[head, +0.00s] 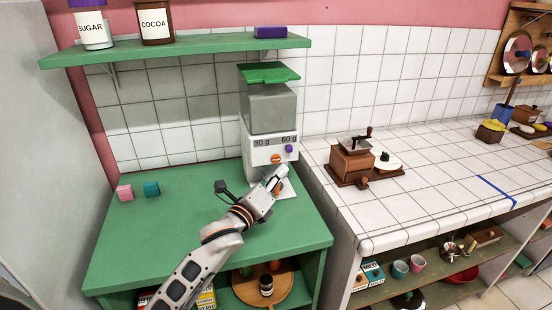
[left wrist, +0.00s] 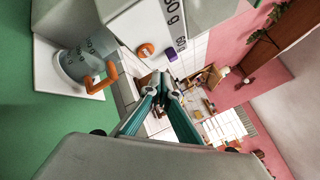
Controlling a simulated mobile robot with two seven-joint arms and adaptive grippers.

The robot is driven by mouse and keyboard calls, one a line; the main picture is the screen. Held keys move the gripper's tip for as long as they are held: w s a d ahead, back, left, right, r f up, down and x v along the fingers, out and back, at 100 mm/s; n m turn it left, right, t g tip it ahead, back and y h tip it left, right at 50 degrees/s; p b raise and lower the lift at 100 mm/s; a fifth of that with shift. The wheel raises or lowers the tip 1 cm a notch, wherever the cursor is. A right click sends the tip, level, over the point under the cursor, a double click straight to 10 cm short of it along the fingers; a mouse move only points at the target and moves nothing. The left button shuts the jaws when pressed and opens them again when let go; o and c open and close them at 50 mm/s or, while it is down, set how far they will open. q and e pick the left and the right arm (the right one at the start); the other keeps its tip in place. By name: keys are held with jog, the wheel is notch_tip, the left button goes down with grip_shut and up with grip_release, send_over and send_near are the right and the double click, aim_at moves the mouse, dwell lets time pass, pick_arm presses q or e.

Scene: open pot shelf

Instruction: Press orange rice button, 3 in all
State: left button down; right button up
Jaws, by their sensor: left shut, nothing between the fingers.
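The white dispenser (head: 258,154) stands at the back right of the green counter, with a grey hopper and a green lid. Its front has an orange button (head: 276,159) below the "30 g" mark and a purple button (head: 289,148) below the "60 g" mark. In the left wrist view the orange button (left wrist: 146,50) and purple button (left wrist: 171,54) stick out from the white face. My left gripper (head: 281,173) is shut and empty, just below the buttons and apart from the orange one in the picture. My right gripper is out of view.
A clear cup (left wrist: 85,62) with an orange handle stands under the dispenser. Pink (head: 125,192) and teal (head: 152,188) blocks lie on the counter's left. A green shelf (head: 190,50) hangs above. A coffee grinder (head: 352,163) stands on the white tiled counter.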

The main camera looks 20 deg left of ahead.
aim_at(276, 159)
pick_arm(q)
jog(key=shift+s+d+p, duration=0.3)
jog(key=shift+s+d, duration=0.45)
jog(key=shift+s, duration=0.35)
jog(key=shift+d+f, duration=0.1)
dwell(1.1)
jog(key=s+n+t, duration=0.1)
jog(key=n, duration=0.1)
jog(key=s+d+n+t+y+p, duration=0.1)
jog(key=n+t, duration=0.1)
jog(key=s+d+n+t, duration=0.1)
jog(key=shift+f+n+y, duration=0.15)
jog(key=shift+n+y, duration=0.15)
jog(key=shift+n, duration=0.1)
jog(key=w+a+b, duration=0.2)
jog(key=w+a, duration=0.3)
jog(key=w, duration=0.2)
jog(key=shift+w, duration=0.15)
dwell(0.5)
